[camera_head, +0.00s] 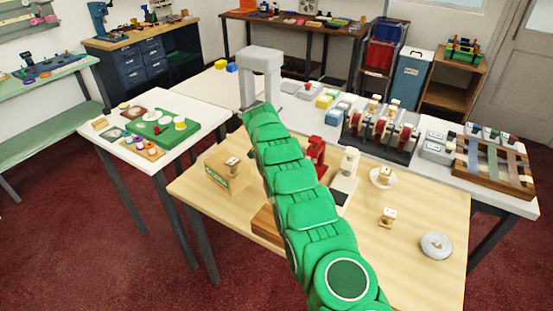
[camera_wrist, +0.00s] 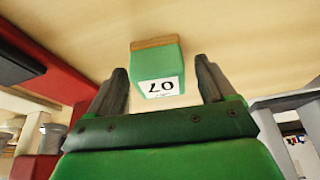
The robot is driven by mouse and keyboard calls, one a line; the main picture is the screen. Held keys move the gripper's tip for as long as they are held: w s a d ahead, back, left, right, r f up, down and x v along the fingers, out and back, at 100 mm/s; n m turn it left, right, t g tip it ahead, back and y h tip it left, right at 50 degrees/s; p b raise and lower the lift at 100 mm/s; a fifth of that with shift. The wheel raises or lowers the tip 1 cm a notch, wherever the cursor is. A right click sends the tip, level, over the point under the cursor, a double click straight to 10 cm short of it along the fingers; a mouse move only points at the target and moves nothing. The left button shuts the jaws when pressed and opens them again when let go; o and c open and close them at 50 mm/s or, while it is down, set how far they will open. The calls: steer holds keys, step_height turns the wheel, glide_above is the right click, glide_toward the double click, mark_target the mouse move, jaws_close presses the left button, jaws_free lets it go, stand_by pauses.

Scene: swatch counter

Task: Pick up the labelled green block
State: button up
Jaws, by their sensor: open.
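The labelled green block (camera_wrist: 158,66) shows in the wrist view, on a pale wooden surface. It has a white label (camera_wrist: 160,87) with black characters that look upside down, and a brown band along its far edge. My gripper (camera_wrist: 161,66) is open, with its two dark fingers left and right of the block in the picture. A gap shows on both sides, and I see no contact. How far the block lies beyond the fingertips is hard to tell. In the head view I cannot make out the block or my gripper; my green arm covers the middle of the table.
A red thing (camera_wrist: 62,82) is close on the left in the wrist view. In the head view the wooden table (camera_head: 425,278) bears a box (camera_head: 228,172), a red device (camera_head: 316,152), a white device (camera_head: 346,172) and a grey disc (camera_head: 436,244). Its front right is mostly clear.

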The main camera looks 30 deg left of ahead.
steer(key=shift+w+f, duration=0.1)
steer(key=shift+f, duration=0.1)
steer(key=shift+c, duration=0.5)
steer(key=c, duration=0.9)
steer(key=shift+r, duration=0.15)
steer(key=shift+c, duration=0.2)
steer(key=shift+r, duration=1.7)
steer(key=shift+d, duration=0.1)
steer(key=s+d+r, duration=0.8)
steer(key=s+r, duration=0.1)
steer(key=s, duration=0.1)
steer(key=shift+s+d+r, duration=0.15)
steer(key=shift+s+d, duration=0.2)
steer(key=shift+d, duration=0.05)
